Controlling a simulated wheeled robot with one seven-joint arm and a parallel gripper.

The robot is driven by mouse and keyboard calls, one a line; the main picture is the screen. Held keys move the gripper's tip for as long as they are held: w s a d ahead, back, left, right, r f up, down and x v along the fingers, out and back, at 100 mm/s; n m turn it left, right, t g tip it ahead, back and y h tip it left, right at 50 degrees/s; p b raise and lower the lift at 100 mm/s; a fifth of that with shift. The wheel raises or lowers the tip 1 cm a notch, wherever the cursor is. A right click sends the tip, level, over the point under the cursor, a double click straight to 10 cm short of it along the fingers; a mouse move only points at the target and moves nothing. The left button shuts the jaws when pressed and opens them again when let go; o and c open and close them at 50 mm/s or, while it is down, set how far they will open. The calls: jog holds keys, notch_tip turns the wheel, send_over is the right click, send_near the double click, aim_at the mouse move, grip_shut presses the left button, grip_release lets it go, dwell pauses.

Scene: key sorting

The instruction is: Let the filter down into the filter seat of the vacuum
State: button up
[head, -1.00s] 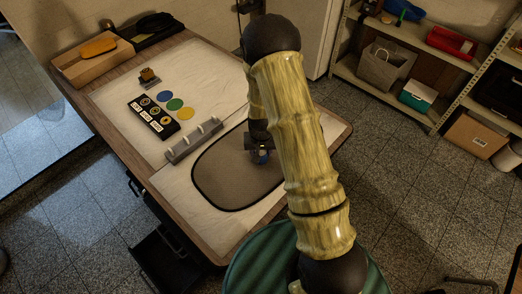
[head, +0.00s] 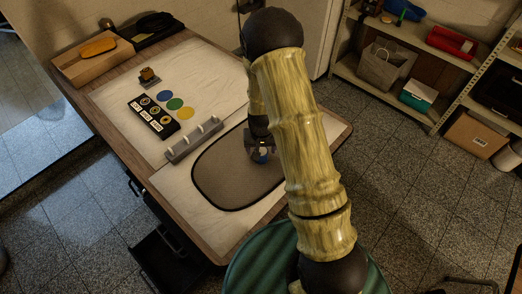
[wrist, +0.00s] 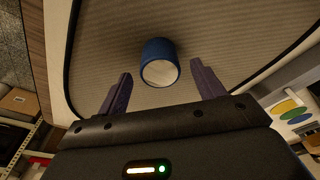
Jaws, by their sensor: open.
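A short blue cylinder with a pale round end face (wrist: 160,62) is on the grey-brown mat (head: 222,178). In the head view only a small blue patch of it (head: 261,159) shows beneath my gripper (head: 260,148). In the wrist view my gripper (wrist: 161,72) is open, with one dark finger on each side and a gap to the cylinder. The cylinder is just beyond the fingertips, roughly centred between them, and nothing is held. I cannot tell whether this cylinder is the filter. I see no vacuum or filter seat that I can make out.
A grey slotted rack (head: 193,141) stands beside the mat. Behind it lie blue, green and yellow discs (head: 175,104) and a black labelled panel (head: 153,117). Metal shelves (head: 408,45) stand right of the table.

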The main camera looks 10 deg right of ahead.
aim_at(262, 156)
notch_tip(262, 156, up, 10)
jog(key=s, duration=0.1)
jog(key=shift+s+a, duration=0.15)
jog(key=shift+s, duration=0.1)
jog(key=shift+r, duration=0.1)
dwell(0.4)
jog(key=s+d+r+n, duration=0.1)
jog(key=s+r+n, duration=0.1)
jog(key=s+r, duration=0.8)
jog(key=s, duration=0.5)
jog(key=shift+d+r+t, duration=0.3)
jog(key=shift+d+t, duration=0.1)
jog(key=c, duration=0.7)
jog(key=shift+w+d, duration=0.1)
jog(key=shift+w, duration=0.1)
